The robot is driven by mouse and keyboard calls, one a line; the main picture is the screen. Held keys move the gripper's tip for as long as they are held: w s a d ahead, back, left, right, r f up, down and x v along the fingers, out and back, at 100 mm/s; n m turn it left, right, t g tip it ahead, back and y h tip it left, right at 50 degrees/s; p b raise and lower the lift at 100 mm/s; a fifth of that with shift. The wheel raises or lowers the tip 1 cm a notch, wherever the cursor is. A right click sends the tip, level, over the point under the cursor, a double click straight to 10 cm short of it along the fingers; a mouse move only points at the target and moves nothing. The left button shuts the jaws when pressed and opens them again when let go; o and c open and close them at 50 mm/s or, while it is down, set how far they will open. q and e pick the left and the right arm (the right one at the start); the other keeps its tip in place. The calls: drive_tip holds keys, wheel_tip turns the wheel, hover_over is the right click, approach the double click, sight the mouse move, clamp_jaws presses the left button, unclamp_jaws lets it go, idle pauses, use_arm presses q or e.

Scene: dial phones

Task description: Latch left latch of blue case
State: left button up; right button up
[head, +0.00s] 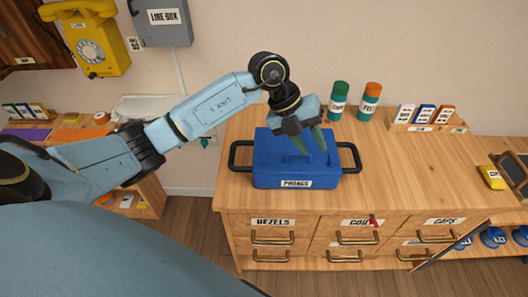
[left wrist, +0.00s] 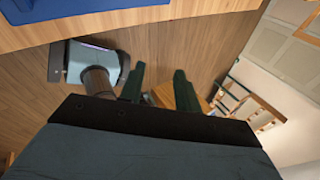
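The blue case (head: 268,178) sits on the wooden cabinet top with its lid down and a PHONES label on its front. A black loop (head: 233,155) sticks out from its left side and another black loop (head: 356,160) from its right side. I cannot make out a separate latch or its state. My left gripper (head: 310,150) hangs over the case lid, right of its middle, with two green fingers apart and nothing between them. Whether they touch the lid is unclear. In the left wrist view the gripper (left wrist: 158,85) is also open; a blue edge of the case (left wrist: 75,10) shows at top left.
Two green bottles, one green-capped (head: 339,100) and one orange-capped (head: 370,102), stand behind the case. A rack of small boxes (head: 425,126) is at back right. The cabinet top (head: 410,175) is clear right of the case. A yellow wall phone (head: 92,45) hangs at left.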

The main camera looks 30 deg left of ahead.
sight(264, 156)
use_arm(q)
drive_tip(key=a+r+n+g+y, duration=0.1)
drive_tip(key=a+n+y, duration=0.35)
drive_tip(key=a, duration=0.85)
drive_tip(key=shift+m+y, duration=0.85)
drive_tip(key=shift+y, duration=0.1)
drive_tip(key=f, duration=1.3)
drive_tip(key=shift+w+d, duration=0.1)
drive_tip(key=shift+w, duration=0.2)
drive_tip(key=shift+c, duration=0.4)
clamp_jaws()
